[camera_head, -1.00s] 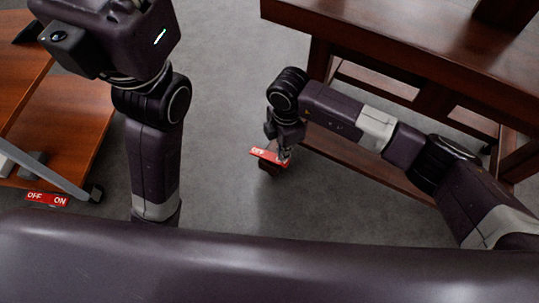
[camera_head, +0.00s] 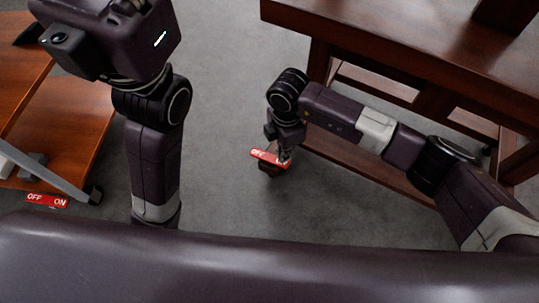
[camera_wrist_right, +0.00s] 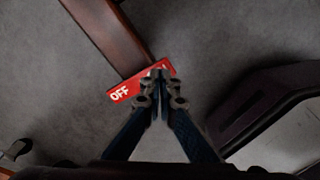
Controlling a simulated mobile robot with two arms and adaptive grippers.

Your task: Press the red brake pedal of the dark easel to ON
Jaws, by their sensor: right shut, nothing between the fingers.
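The dark easel (camera_head: 400,50) stands at the right in the head view. Its red brake pedal (camera_head: 264,156) sits low at the end of its foot, with the OFF end in sight. My right gripper (camera_head: 284,159) is shut and empty, with its tips at the pedal's other end, mostly hiding the lettering there. The wrist view shows the pedal (camera_wrist_right: 121,94) crossing the foot's end, with the shut fingertips (camera_wrist_right: 159,72) over its right end. I cannot tell how firmly they touch. My left arm rises at the left; its fingertips are out of frame.
A lighter orange-brown wooden piece (camera_head: 75,140) stands at the left, with its own red OFF/ON pedal (camera_head: 46,201) near the floor. The dark easel's lower beams (camera_head: 365,160) run close beside my right forearm.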

